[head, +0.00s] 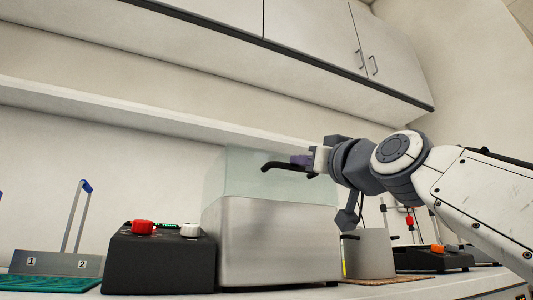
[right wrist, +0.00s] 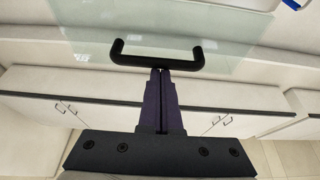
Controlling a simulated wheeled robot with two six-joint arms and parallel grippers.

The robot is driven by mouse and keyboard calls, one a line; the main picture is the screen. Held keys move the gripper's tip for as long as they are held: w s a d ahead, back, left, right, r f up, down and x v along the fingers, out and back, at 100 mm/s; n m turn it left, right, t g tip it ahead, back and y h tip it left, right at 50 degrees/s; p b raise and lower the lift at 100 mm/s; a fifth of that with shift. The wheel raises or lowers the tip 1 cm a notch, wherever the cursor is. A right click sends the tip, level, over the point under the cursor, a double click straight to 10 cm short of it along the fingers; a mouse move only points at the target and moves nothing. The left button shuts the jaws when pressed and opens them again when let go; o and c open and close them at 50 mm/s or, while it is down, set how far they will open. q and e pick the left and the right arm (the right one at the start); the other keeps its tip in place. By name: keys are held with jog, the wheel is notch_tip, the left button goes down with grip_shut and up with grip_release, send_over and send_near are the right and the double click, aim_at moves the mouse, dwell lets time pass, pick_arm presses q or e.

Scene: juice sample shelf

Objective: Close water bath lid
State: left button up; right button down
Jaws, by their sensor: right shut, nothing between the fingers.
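The water bath (head: 270,245) is a brushed-metal box on the bench, in the middle of the head view. Its clear greenish lid (head: 235,175) stands up above the metal body, so it looks raised. The lid has a black bar handle (head: 272,166), which also shows across the pane in the right wrist view (right wrist: 155,61). My right gripper (head: 294,162) is shut and empty. In the right wrist view its purple fingertips (right wrist: 160,72) are right at the handle bar; whether they touch it I cannot tell. My left gripper is not in view.
A black control box (head: 158,262) with red and white knobs stands close left of the bath. A metal pot (head: 370,256) and a dark device (head: 432,259) stand to the right. A shelf (head: 150,112) runs along the wall behind, with cabinets (head: 310,40) above.

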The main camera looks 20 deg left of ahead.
notch_tip(320, 180, up, 4)
jog(key=p, duration=0.4)
jog(key=s+d+f+b, duration=0.4)
jog(key=s+f+b, duration=0.1)
jog(key=f+b, duration=0.2)
jog(key=shift+s+d+f+b, duration=0.3)
jog(key=shift+d+f+b, duration=0.05)
jog(key=shift+f+b, duration=0.1)
